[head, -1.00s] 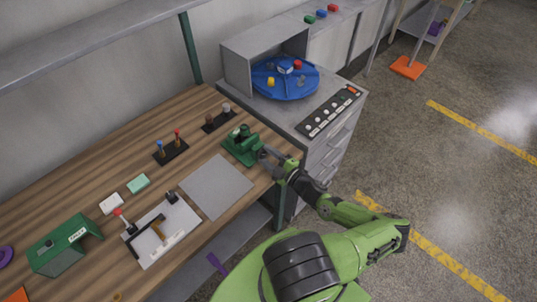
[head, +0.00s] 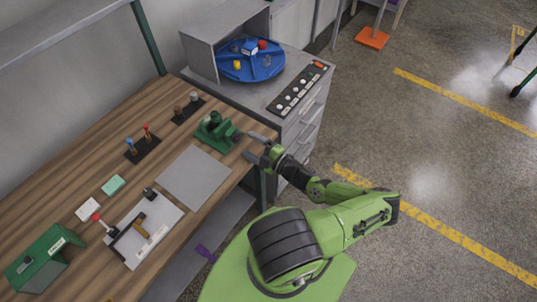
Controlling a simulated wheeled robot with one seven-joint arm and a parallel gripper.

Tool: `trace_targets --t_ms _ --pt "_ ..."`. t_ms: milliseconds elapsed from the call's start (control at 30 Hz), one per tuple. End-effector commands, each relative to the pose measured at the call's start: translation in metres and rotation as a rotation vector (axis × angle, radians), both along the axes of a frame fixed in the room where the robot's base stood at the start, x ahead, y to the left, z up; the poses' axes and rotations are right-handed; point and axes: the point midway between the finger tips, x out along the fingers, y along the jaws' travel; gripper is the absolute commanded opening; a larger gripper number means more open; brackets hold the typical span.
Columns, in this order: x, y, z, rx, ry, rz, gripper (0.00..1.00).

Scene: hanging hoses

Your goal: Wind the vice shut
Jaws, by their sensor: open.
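The green vice (head: 214,131) sits at the right end of the wooden workbench, near its front corner. Its screw end points right toward my gripper (head: 254,146). My gripper is open, with its two fingers spread, just off the vice's screw end at the bench edge. The vice's handle is too small to make out clearly, and I cannot tell whether a finger touches it. The gap between the jaws is also hard to judge.
A grey cabinet with a blue turntable (head: 251,66) and a button panel (head: 297,90) stands behind the vice. A grey mat (head: 194,177), a lever board (head: 143,230) and a green box (head: 44,262) lie along the bench.

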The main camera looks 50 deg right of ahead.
Motion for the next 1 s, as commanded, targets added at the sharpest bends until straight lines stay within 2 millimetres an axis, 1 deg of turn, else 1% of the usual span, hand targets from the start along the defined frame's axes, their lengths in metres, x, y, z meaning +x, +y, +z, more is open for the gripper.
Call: trace_targets --t_ms 33,200,300,400,533,833,867,933,967,1000 --pt "-0.016 -0.002 -0.001 -0.001 0.002 -0.006 0.73" --pt "-0.065 -0.003 -0.001 -0.001 0.002 -0.005 0.73" --pt "-0.089 -0.003 -0.001 -0.001 0.002 -0.002 0.73" --pt "-0.106 -0.003 -0.001 -0.001 0.001 -0.003 0.73" --pt "-0.115 -0.003 0.0 -0.001 -0.001 0.0 0.73" --pt "-0.116 -0.003 -0.001 -0.016 -0.002 0.0 0.73" --pt "-0.116 -0.004 -0.002 -0.043 -0.002 0.001 0.73" --pt "-0.117 -0.005 -0.006 -0.181 -0.004 0.003 0.73" --pt "-0.117 -0.007 -0.008 -0.274 -0.006 0.004 0.73" --pt "-0.118 -0.008 -0.011 -0.419 -0.009 0.005 0.73"
